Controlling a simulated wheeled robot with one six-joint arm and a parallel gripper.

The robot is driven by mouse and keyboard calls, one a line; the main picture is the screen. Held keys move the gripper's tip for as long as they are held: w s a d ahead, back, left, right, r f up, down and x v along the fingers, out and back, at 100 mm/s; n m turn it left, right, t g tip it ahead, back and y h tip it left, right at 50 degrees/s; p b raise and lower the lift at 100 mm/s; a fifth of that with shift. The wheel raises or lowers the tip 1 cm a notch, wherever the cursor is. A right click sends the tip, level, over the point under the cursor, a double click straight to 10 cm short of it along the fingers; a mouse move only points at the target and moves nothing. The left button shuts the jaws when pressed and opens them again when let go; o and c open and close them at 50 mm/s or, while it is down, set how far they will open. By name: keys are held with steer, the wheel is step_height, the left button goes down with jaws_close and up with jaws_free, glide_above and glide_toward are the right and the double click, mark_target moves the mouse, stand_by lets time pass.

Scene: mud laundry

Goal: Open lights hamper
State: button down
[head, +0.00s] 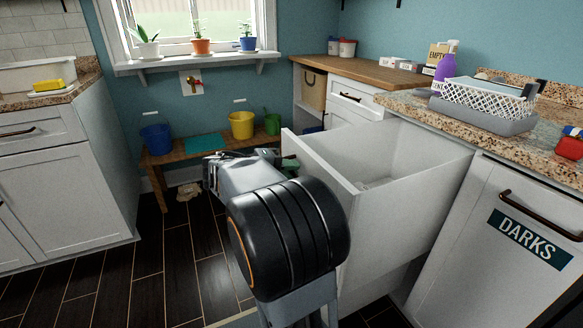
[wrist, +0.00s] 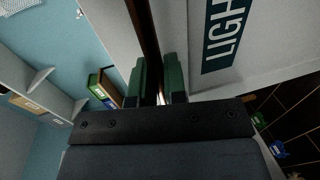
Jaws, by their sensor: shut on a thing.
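The lights hamper (head: 410,158) is a white pull-out bin, drawn well out from the counter, and its inside shows in the head view. Its front panel, with a dark label reading "LIGH" (wrist: 224,35), shows in the wrist view. The rest of the label is cut off. The dark bar handle (wrist: 144,28) runs between the green fingers of my gripper (wrist: 158,82). My gripper (head: 289,163) is shut on this handle at the hamper's front. My arm hides part of the front panel in the head view.
The darks hamper (head: 505,235) is closed at the right. A granite counter (head: 400,103) with a white basket (head: 485,98) is above. A wooden bench (head: 185,152) with buckets stands under the window. Dark floor (head: 190,260) is clear at the left.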

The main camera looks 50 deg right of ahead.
stand_by(0.3)
steer(key=c, duration=1.2)
jaws_free()
steer(key=shift+a, duration=0.1)
steer(key=shift+w, duration=0.1)
steer(key=p+v, duration=0.4)
steer(key=v, duration=0.9)
steer(key=shift+a, duration=0.35)
steer(key=shift+r, duration=0.15)
steer(key=s+a+r+n+t+y+p, duration=0.1)
steer(key=s+a+r+t+y+p, duration=0.2)
steer(key=p, duration=0.7)
steer(key=s+a+r+n+t+y+p, duration=0.2)
steer(key=s+a+r+t+y+p, duration=0.1)
steer(key=a+r+y+p, duration=0.3)
steer(key=s+a+r+n+t+y+p, duration=0.2)
steer(key=a+r+p, duration=0.5)
steer(key=p, duration=0.8)
steer(key=shift+s+a+r+t+y+p, duration=0.1)
steer(key=shift+s+r+t+y, duration=0.2)
steer(key=shift+r+y, duration=0.3)
steer(key=shift+s+r+t+y+p, duration=0.1)
steer(key=shift+s+r+t+y, duration=0.1)
steer(key=shift+r+t+y, duration=0.25)
steer(key=shift+s+a+r+t+y+p, duration=0.1)
steer(key=shift+s+r+t+y, duration=0.15)
steer(key=shift+r+y, duration=0.45)
